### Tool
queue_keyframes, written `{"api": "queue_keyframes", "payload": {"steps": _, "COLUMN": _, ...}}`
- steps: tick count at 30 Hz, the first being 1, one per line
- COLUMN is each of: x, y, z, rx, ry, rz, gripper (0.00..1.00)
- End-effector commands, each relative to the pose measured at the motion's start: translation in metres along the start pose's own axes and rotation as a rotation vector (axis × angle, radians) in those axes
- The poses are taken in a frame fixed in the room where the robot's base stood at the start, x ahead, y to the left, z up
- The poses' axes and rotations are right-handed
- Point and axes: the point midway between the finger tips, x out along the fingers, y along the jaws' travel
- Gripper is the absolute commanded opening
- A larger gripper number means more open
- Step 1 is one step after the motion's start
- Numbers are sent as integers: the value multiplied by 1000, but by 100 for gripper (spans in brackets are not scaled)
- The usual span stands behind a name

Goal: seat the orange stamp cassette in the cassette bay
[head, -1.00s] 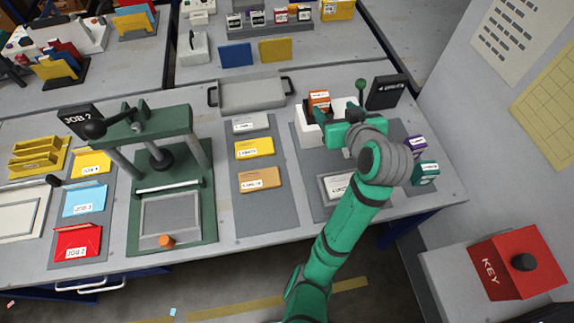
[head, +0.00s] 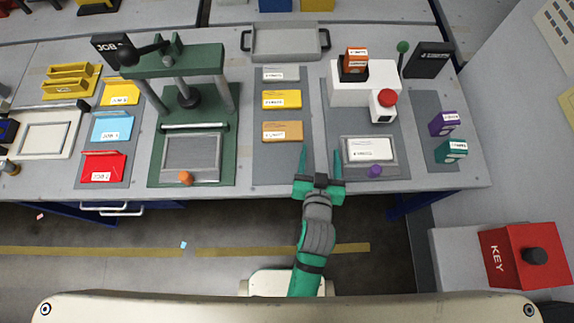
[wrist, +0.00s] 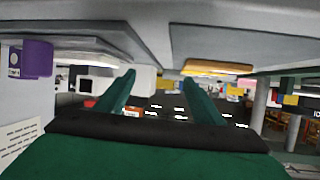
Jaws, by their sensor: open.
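The orange stamp cassette (head: 356,55) stands upright in the dark cassette bay (head: 353,74) on top of the white machine (head: 362,92). Its orange upper part with a white label shows above the bay; I cannot tell how deep it sits. My gripper (head: 320,160) is open and empty, low at the table's front edge, well apart from the cassette. Its two green fingers also show spread in the wrist view (wrist: 158,92).
A red button (head: 387,97) sits on the machine's front right. A green-knobbed lever (head: 402,48) stands to its right. Purple (head: 443,123) and teal (head: 451,151) cassettes stand at the right. A card (head: 368,149) lies in a tray in front.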

Motion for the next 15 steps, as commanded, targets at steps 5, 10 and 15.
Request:
{"api": "queue_keyframes", "payload": {"steps": 5, "x": -45, "y": -17, "z": 34, "rx": -17, "ry": 23, "rz": -6, "gripper": 62}}
{"api": "queue_keyframes", "payload": {"steps": 10, "x": -92, "y": -31, "z": 54, "rx": -35, "ry": 58, "rz": -24, "gripper": 62}}
{"api": "queue_keyframes", "payload": {"steps": 15, "x": -143, "y": -45, "z": 65, "rx": -52, "ry": 94, "rz": -57, "gripper": 62}}
